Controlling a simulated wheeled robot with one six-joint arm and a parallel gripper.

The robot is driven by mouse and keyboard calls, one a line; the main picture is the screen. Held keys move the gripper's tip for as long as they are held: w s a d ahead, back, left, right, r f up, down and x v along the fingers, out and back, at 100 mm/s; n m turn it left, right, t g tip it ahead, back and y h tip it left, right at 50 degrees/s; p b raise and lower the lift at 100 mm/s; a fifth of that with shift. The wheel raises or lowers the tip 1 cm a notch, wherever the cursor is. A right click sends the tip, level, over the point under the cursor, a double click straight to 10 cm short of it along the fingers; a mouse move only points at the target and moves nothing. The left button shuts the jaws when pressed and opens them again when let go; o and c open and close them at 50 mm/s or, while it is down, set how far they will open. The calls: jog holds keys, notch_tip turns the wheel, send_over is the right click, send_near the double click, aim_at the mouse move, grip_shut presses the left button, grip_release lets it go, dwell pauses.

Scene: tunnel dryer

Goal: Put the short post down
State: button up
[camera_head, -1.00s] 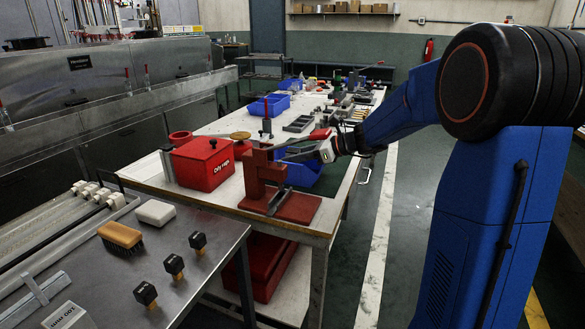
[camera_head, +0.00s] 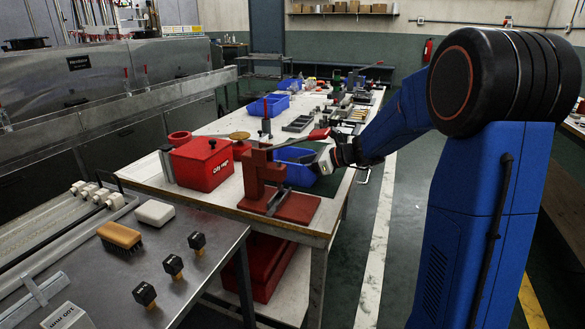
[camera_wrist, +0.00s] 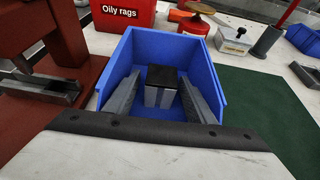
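In the wrist view a short post (camera_wrist: 161,96) with light grey sides and a dark top stands upright in a blue bin (camera_wrist: 208,59). My gripper (camera_wrist: 160,84) has its two grey fingers spread, one on each side of the post. A strip of blue shows between the post and each finger, so the fingers look clear of it. In the head view my gripper (camera_head: 318,164) is at the right side of the blue bin (camera_head: 290,157) on the long table. The post cannot be made out there.
A red press (camera_head: 262,178) stands close left of the bin, its red handle (camera_head: 319,133) reaching over it. A red oily-rags box (camera_head: 201,163) is further left. A green mat (camera_wrist: 262,115) lies right of the bin. Several tools crowd the table behind.

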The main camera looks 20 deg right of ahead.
jog(key=shift+s+d+r, duration=0.1)
jog(key=shift+d+r, duration=0.1)
jog(key=v, duration=1.1)
jog(key=shift+s+d+r, duration=0.1)
jog(key=shift+d+r, duration=0.05)
jog(key=shift+d, duration=0.05)
